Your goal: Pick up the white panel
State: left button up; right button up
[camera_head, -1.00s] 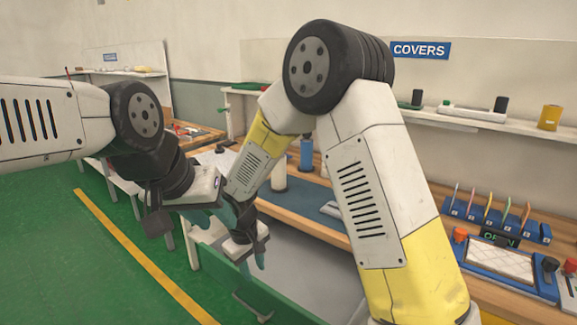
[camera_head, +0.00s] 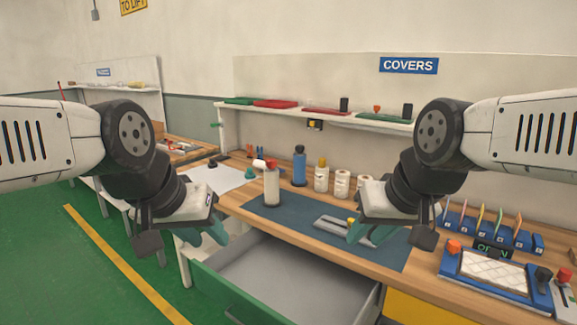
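A white quilted panel (camera_head: 494,270) lies in a blue tray (camera_head: 462,277) at the right of the workbench. A plain white sheet (camera_head: 216,178) lies flat at the bench's left end. I cannot tell which of these is the task's panel. My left gripper (camera_head: 212,236) hangs in front of the bench, above the open drawer's left side and apart from the sheet. My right gripper (camera_head: 362,238) is over the dark mat, left of the quilted panel and apart from it. Neither gripper visibly holds anything. The finger gaps are not clear.
The grey drawer (camera_head: 290,278) stands open below the bench. Bottles, including a blue one (camera_head: 299,166), and several white rolls stand on the bench. Blue holders (camera_head: 492,230) stand behind the tray. Red and green covers lie on the shelf (camera_head: 290,109).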

aim_at(492, 270)
jog(key=z, duration=1.65)
jog(key=i+l, duration=0.3)
jog(key=i, duration=0.2)
jog(key=i+l+z, duration=0.1)
jog(key=i+l, duration=0.15)
jog(key=i, duration=0.25)
